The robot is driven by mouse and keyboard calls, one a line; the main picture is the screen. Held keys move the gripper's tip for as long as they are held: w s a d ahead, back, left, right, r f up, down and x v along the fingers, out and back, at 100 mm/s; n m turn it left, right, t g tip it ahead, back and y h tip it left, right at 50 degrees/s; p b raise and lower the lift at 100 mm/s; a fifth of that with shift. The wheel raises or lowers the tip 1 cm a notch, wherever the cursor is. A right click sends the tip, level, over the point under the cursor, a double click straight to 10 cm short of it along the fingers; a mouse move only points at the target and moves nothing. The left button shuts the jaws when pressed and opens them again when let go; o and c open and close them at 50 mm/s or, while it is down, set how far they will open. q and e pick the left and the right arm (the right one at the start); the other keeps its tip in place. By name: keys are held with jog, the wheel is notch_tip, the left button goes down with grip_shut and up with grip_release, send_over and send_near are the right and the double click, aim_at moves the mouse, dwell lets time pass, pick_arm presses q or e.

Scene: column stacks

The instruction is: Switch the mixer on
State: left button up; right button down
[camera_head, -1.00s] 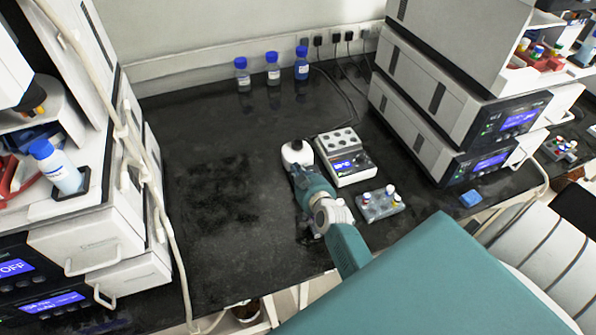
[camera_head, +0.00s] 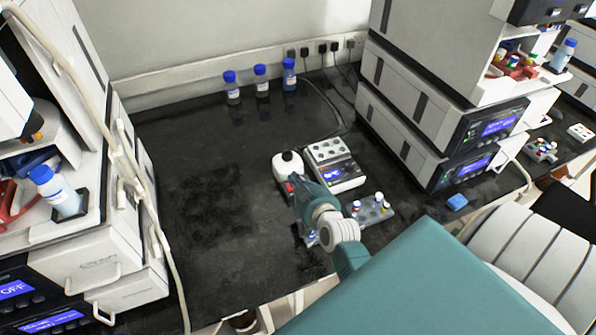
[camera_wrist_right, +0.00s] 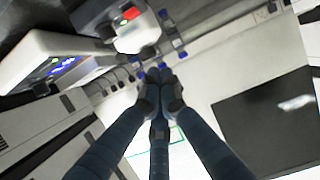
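The mixer (camera_head: 287,163) is a small white device with a rounded top, standing on the black bench. A red switch (camera_head: 289,187) shows on its front, facing me. My right gripper (camera_head: 297,181) is right in front of the mixer, its tips close to the switch; I cannot tell whether they touch it. In the right wrist view the mixer (camera_wrist_right: 133,40) is at the top, with its red switch (camera_wrist_right: 131,13) and a green light. There the fingertips of my right gripper (camera_wrist_right: 160,78) are together and hold nothing visible. My left gripper is not in view.
A white block heater (camera_head: 343,172) with a lit display stands just right of the mixer. A rack of small vials (camera_head: 374,210) is in front of it. Several instrument stacks (camera_head: 410,105) flank the bench. Blue-capped bottles (camera_head: 261,80) stand at the back. The bench left of the mixer is clear.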

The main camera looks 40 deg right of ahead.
jog(key=shift+v, duration=1)
jog(key=shift+r, duration=0.1)
